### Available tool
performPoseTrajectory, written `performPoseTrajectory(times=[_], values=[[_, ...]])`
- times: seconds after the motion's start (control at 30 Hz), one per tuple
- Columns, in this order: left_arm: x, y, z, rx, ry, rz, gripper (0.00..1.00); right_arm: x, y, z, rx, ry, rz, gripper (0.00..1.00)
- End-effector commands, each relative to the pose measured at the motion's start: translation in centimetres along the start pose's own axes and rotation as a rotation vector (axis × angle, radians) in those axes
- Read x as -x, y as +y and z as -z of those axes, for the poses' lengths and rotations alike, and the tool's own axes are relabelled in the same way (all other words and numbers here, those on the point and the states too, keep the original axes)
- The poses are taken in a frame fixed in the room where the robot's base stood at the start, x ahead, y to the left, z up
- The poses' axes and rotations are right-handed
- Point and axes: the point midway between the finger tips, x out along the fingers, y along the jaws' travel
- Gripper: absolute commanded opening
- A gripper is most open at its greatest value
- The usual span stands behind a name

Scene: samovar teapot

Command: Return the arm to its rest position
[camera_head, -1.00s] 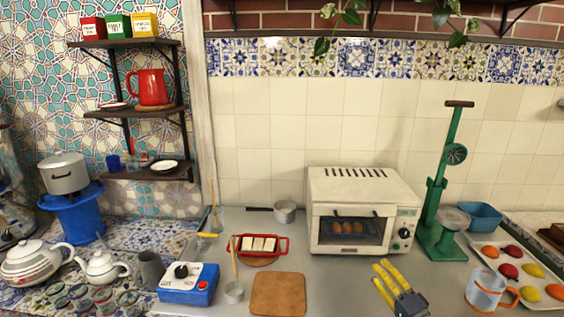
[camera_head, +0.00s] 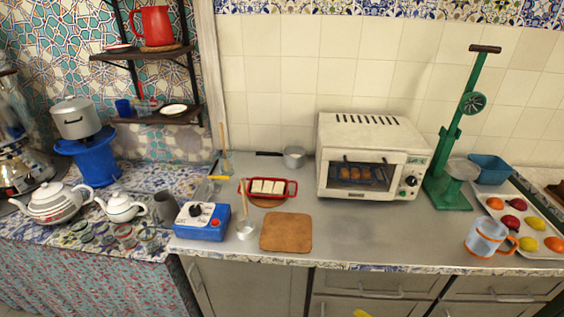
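Only a small yellow fingertip (camera_head: 361,313) of my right gripper shows, at the bottom edge of the head view, in front of the cabinet drawers and below the counter edge. The rest of that gripper is out of the frame, so its opening cannot be seen. My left gripper is not in view.
On the counter (camera_head: 390,235) stand a white toaster oven (camera_head: 350,125), a green press (camera_head: 447,165), a glass mug (camera_head: 485,238), a fruit tray (camera_head: 545,250), a wooden board (camera_head: 286,232) and a blue burner (camera_head: 202,221). The counter before the oven is clear.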

Motion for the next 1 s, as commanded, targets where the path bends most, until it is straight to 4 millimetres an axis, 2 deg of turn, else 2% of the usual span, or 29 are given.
performPoseTrajectory(times=[0.1, 0.2, 0.4, 0.6, 1.0], values=[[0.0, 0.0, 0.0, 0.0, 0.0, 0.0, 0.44, 1.9, 1.5, -3.5, 0.06, -0.149, -0.099, 0.42], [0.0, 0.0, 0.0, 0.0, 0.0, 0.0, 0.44, 3.5, 2.7, -5.9, 0.097, -0.256, -0.163, 0.42], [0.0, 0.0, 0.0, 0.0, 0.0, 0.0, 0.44, 6.8, 4.5, -9.6, 0.146, -0.432, -0.259, 0.42], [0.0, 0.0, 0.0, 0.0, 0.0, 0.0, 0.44, 10.2, 5.8, -12.4, 0.178, -0.585, -0.332, 0.42], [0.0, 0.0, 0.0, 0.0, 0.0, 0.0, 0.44, 3.2, 2.0, -17.1, 0.146, -0.581, -0.23, 0.42]])
